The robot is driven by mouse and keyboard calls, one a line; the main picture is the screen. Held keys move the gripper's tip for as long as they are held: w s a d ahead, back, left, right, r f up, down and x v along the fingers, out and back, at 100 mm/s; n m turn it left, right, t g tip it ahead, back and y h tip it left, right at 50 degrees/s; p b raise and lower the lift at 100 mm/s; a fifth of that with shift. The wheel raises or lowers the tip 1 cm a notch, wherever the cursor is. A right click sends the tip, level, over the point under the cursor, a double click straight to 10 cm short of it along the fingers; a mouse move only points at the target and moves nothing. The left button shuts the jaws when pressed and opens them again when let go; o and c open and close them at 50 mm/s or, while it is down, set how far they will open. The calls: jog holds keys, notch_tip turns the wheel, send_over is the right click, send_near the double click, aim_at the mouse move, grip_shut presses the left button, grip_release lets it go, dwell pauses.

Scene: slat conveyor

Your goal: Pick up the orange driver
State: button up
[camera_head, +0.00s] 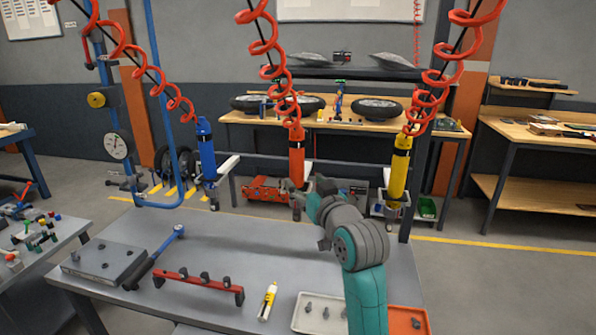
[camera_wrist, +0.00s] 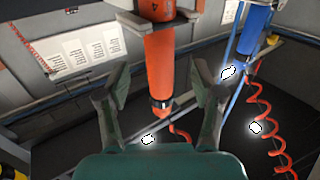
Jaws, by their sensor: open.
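The orange driver (camera_head: 297,150) hangs upright from a red coiled hose above the back edge of the grey table. In the wrist view the orange driver (camera_wrist: 161,70) runs through the space between the two fingers. My gripper (camera_head: 298,199) is at the driver's lower end in the head view, and its fingers partly overlap that end. In the wrist view my gripper (camera_wrist: 163,85) is open, with one finger on each side of the driver and visible gaps. It holds nothing.
A blue driver (camera_head: 206,150) hangs to the left and a yellow driver (camera_head: 400,168) to the right, on coiled hoses. A dark post stands near the yellow driver.

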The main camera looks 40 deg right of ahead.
aim_at(300, 175)
jog(key=shift+x, duration=3.1)
jog(key=shift+r, duration=0.1)
grip_shut()
